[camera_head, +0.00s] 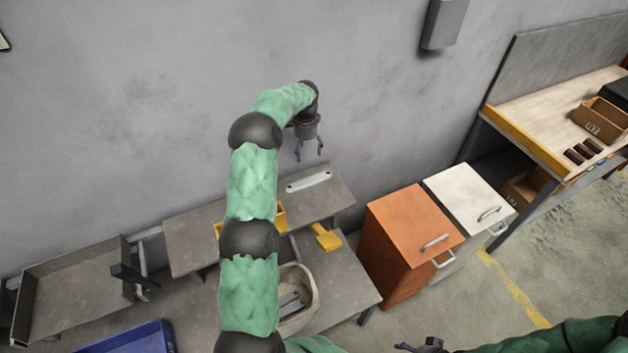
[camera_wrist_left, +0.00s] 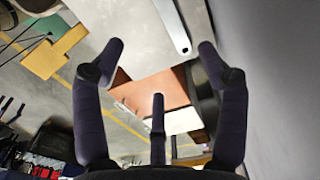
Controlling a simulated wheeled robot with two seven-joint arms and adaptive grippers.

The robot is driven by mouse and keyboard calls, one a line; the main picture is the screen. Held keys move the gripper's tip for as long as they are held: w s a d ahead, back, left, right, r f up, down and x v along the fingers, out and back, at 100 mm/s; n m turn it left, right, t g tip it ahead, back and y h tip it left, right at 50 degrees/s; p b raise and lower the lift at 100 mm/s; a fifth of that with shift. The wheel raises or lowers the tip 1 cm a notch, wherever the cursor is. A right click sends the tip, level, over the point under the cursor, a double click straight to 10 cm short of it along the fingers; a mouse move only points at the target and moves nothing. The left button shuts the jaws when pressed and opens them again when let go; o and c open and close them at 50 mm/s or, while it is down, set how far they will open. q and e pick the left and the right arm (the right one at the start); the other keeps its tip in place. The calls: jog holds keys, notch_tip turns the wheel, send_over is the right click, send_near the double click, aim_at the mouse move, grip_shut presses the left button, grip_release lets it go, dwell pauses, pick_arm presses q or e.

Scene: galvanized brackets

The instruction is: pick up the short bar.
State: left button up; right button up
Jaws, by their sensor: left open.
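A light metal bar (camera_head: 309,182) with a hole near its end lies flat on a raised grey shelf (camera_head: 335,200) by the wall. It also shows in the left wrist view (camera_wrist_left: 173,24), at the top between my finger tips. My left gripper (camera_head: 309,157) is open and empty, above the bar and apart from it. Its spread fingers show in the left wrist view (camera_wrist_left: 160,50). My right gripper (camera_head: 424,345) is partly in view at the bottom edge, far from the bar; its jaws are unclear.
A beige bin (camera_head: 313,311) holding metal pieces stands on the lower bench, partly behind my left arm. A yellow part (camera_head: 327,237) lies near the shelf. A blue tray (camera_head: 140,338) is at lower left. Orange (camera_head: 395,270) and white (camera_head: 455,190) cabinets stand right. The wall is close behind.

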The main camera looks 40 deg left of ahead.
pick_arm(q)
notch_tip(320, 180, down, 7)
jog(key=w+b, duration=0.1)
jog(key=b, duration=0.6)
send_over(310, 181)
jog(key=f, duration=0.5)
jog(key=shift+s+f, duration=0.15)
jog(key=shift+s, duration=0.1)
jog(key=f+b, duration=0.1)
jog(key=f, duration=0.4)
jog(key=shift+w, duration=0.2)
jog(key=c, duration=1.4)
jog(key=shift+r, duration=0.1)
jog(key=shift+c, duration=0.2)
